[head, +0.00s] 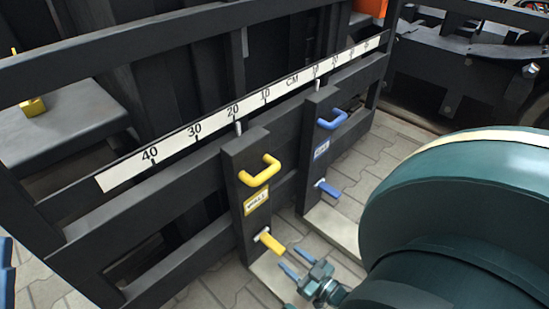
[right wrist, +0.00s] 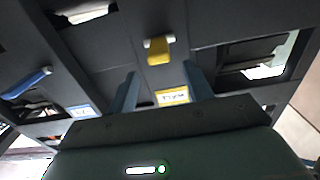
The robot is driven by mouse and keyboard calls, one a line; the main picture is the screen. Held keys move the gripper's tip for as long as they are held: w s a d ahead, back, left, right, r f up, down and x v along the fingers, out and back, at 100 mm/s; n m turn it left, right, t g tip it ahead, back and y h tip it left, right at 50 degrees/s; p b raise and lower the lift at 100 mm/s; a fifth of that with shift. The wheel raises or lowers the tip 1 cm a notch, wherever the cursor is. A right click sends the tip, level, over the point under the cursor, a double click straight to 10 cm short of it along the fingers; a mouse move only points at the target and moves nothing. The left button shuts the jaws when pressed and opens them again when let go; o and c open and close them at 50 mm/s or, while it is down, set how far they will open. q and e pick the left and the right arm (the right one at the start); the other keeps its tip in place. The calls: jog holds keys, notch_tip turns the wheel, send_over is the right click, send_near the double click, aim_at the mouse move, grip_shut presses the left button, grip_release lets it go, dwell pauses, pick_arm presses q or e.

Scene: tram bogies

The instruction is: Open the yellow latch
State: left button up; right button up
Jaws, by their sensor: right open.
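The yellow latch (head: 271,243) is a short yellow lever on a pale base, low on a dark upright post. Above it on that post are a yellow label (head: 257,200) and a yellow U-shaped handle (head: 260,170). My right gripper (head: 288,264) is open and empty, just right of and below the latch, apart from it. In the right wrist view the latch (right wrist: 158,52) shows beyond and between the two blue fingers, with the label (right wrist: 172,96) below it in the picture.
A neighbouring post carries a blue handle (head: 332,119) and a blue latch (head: 328,188). A white centimetre scale (head: 211,119) runs along the dark rail. A yellow piece (head: 33,106) sits on a ledge. A partial blue object (head: 5,275) is at the left edge. Paving (head: 380,150) is clear.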

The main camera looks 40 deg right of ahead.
jog(key=w, duration=0.4)
jog(key=w+b, duration=0.1)
jog(key=w, duration=0.1)
jog(key=shift+w+a, duration=0.2)
jog(key=shift+a, duration=0.1)
pick_arm(q)
jog(key=shift+s+r+m+g+h, duration=0.15)
jog(key=shift+r+m+h, duration=0.3)
jog(key=shift+m+h, duration=0.15)
jog(key=shift+s+r+m+g+h, duration=0.15)
jog(key=shift+r+m+h, duration=0.25)
jog(key=shift+m+h, duration=0.2)
pick_arm(e)
jog(key=shift+w, duration=0.65)
jog(key=shift+c, duration=0.3)
pick_arm(q)
jog(key=shift+a, duration=0.1)
pick_arm(e)
grip_shut()
